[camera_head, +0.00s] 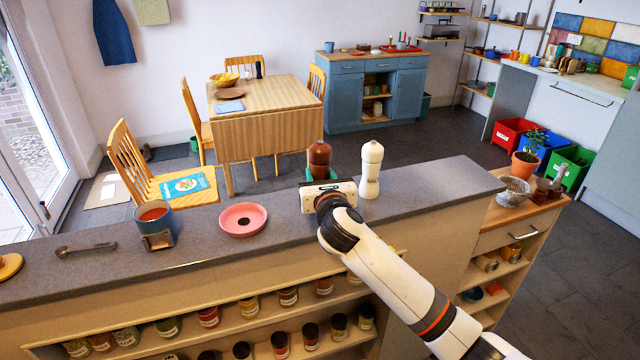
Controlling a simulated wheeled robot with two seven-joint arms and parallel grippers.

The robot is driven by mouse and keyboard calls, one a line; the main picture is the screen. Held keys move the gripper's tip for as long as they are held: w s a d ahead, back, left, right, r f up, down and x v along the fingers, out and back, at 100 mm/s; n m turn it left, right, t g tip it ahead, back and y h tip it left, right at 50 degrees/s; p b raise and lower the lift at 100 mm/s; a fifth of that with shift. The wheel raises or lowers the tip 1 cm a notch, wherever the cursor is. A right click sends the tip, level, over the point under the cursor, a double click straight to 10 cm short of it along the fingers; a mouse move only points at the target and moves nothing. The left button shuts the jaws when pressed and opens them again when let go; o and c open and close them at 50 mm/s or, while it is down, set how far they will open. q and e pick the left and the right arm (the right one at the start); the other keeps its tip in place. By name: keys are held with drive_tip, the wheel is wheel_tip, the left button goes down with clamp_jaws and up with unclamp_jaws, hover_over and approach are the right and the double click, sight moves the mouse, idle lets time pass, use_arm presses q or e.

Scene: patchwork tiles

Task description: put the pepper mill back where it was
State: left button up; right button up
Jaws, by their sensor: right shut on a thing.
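The brown pepper mill (319,156) is upright at the far side of the grey counter (438,182). My right gripper (322,178) is shut on it. The gripper hides the mill's lower part, so I cannot tell whether its base touches the counter. A white mill (370,172) stands upright on the counter just to the right, apart from the brown one. My left gripper is not in view.
The counter right of the white mill is clear. Several jars (248,307) fill the shelves below.

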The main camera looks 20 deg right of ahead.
wheel_tip(320, 180, down, 2)
drive_tip(key=shift+a, duration=0.1)
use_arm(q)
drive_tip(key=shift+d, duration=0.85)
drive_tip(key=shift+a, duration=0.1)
use_arm(e)
drive_tip(key=o, duration=1.1)
drive_tip(key=shift+f, duration=0.15)
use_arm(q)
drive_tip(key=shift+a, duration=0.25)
use_arm(e)
drive_tip(key=shift+s, duration=0.2)
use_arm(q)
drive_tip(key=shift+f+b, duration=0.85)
use_arm(e)
drive_tip(key=s, duration=0.4)
drive_tip(key=s+a, duration=0.1)
drive_tip(key=s, duration=0.2)
drive_tip(key=s+r, duration=0.1)
drive_tip(key=s, duration=0.3)
drive_tip(key=shift+s+a, duration=0.2)
drive_tip(key=shift+s, duration=0.1)
